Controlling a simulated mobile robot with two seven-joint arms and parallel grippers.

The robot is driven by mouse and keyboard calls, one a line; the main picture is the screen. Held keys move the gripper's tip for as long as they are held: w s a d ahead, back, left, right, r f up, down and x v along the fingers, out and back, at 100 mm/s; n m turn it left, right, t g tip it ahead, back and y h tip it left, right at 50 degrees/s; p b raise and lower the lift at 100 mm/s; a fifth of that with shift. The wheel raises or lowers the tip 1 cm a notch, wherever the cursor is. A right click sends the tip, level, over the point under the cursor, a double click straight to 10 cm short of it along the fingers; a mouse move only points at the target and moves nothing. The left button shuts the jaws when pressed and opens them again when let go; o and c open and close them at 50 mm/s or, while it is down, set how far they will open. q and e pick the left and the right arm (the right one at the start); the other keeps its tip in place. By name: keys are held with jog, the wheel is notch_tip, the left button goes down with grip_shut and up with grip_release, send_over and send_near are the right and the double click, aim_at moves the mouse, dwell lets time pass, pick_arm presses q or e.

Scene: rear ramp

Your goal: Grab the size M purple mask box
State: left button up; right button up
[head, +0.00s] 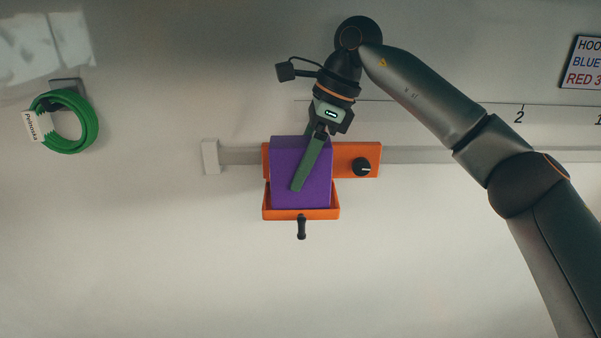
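A purple box (286,172) stands in an orange holder (272,213) mounted on the wall rail. No size marking can be read on its visible faces. My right gripper (306,168) comes down on it from above. One long dark green finger lies slanted across the front of the box. The other finger is not clearly visible, so I cannot tell whether the gripper is shut on the box. My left gripper is not in view.
An orange plate with a black knob (362,167) sits right beside the box. A black handle (301,228) hangs below the holder. A pale rail (420,154) runs along the wall. A green coil (88,130) hangs at left, and a sign (582,62) is at upper right.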

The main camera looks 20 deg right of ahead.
jog(key=c, duration=1)
jog(key=shift+r, duration=0.1)
